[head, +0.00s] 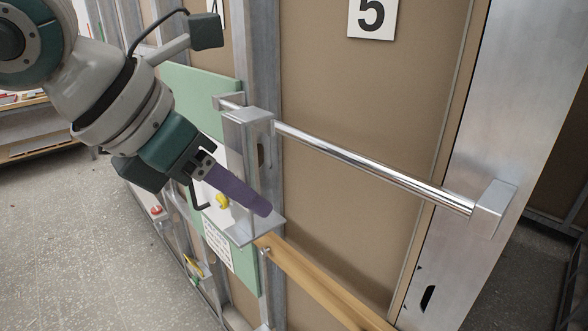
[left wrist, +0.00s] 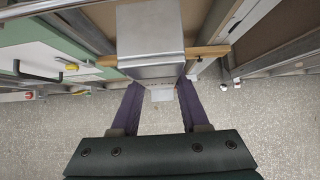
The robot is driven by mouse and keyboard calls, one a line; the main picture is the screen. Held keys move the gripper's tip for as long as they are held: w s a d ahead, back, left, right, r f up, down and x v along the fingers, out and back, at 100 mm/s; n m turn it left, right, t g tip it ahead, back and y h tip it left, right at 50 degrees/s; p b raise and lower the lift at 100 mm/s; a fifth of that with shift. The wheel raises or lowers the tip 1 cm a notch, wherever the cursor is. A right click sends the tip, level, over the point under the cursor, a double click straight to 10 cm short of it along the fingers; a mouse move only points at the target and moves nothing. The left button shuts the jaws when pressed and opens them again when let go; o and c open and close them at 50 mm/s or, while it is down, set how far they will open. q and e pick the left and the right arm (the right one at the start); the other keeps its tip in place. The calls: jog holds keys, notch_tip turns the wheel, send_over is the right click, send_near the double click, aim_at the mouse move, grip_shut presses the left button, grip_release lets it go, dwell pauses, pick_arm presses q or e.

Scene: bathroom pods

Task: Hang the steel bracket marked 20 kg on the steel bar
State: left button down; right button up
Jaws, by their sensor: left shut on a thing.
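The steel bracket (head: 248,117) is a grey plate form with a top plate, an upright part and a lower plate; it also shows large in the left wrist view (left wrist: 150,35). No 20 kg marking can be read. My left gripper (head: 258,204) is shut on the bracket, its purple fingers on either side of it in the left wrist view (left wrist: 160,92). The shiny steel bar (head: 375,171) runs across the brown panel, and the bracket's top covers part of it near its left end. I cannot tell whether the bracket rests on the bar. My right gripper is out of view.
A wooden rail (head: 320,284) runs below the bar, close to the bracket's lower plate. A green panel (head: 195,85) with a yellow knob (head: 221,201) and a dark handle is beside the gripper. A metal post (head: 490,130) stands right. Speckled floor (head: 70,230) is open at left.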

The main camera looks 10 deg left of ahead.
pick_arm(q)
jog(key=w+d+f+b, duration=0.2)
jog(key=w+d+b, duration=0.2)
jog(key=w+b, duration=0.2)
jog(key=shift+w+f+b, duration=0.15)
jog(key=shift+f+b, duration=0.15)
jog(key=shift+f, duration=0.05)
dwell(0.4)
jog(key=shift+d, duration=0.1)
jog(key=shift+c, duration=1.6)
grip_release()
